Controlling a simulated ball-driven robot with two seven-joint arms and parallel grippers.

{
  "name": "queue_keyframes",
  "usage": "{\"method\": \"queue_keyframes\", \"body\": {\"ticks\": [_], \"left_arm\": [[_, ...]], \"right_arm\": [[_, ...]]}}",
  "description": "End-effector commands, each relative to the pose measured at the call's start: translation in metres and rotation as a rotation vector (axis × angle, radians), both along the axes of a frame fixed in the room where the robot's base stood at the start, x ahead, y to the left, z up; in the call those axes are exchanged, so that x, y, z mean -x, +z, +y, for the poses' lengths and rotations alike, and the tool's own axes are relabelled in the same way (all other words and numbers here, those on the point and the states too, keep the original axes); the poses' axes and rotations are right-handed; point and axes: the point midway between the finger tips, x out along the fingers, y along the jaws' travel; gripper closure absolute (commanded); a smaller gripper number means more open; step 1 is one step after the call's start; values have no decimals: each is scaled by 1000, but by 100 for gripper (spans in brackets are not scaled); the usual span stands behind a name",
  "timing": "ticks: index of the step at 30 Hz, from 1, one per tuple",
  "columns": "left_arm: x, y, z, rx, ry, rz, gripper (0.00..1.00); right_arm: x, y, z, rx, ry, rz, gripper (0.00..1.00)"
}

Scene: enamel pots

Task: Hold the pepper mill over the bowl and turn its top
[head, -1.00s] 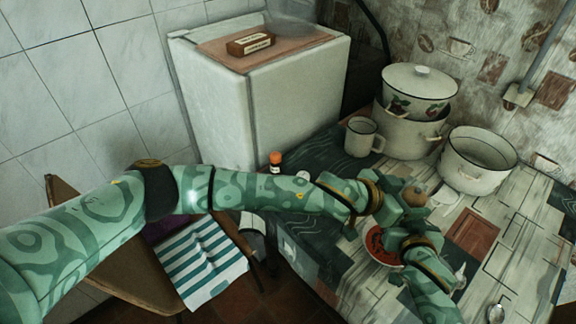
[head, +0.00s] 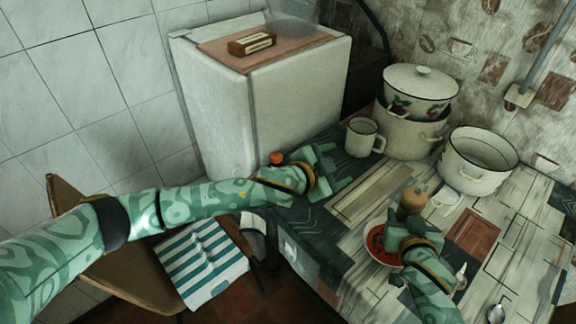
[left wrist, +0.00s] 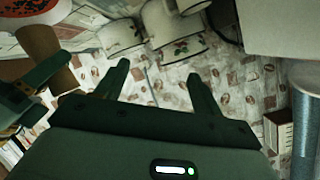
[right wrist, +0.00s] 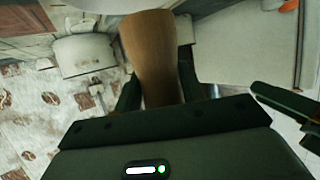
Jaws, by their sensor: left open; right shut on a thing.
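The brown wooden pepper mill (head: 411,203) stands upright in my right gripper (head: 404,230), which is shut on its body. The mill's top is free above the fingers. The mill fills the space between the fingers in the right wrist view (right wrist: 153,58). The white bowl (head: 384,262) with red contents is below, partly hidden by my right gripper and the mill. My left gripper (head: 338,168) is open and empty, to the left of the mill and apart from it. The left wrist view shows the mill (left wrist: 42,45) and bowl at upper left.
A white mug (head: 361,138) stands behind my left gripper. Stacked pots (head: 408,132) and an open pot (head: 476,165) stand at the back right. An orange-capped bottle (head: 277,158) is partly behind my left arm. The table between the grippers is clear.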

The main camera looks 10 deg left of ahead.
Motion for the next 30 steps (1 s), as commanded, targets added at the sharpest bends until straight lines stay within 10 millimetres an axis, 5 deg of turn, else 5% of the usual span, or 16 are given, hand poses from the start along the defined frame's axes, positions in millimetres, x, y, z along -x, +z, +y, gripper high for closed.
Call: {"method": "queue_keyframes", "body": {"ticks": [18,30], "left_arm": [[-44,-70,107,-470,148,-158,32],[-46,-80,123,-543,161,-167,32]], "right_arm": [[0,1,0,0,0,-1,87],[0,1,0,0,0,-1,87]]}}
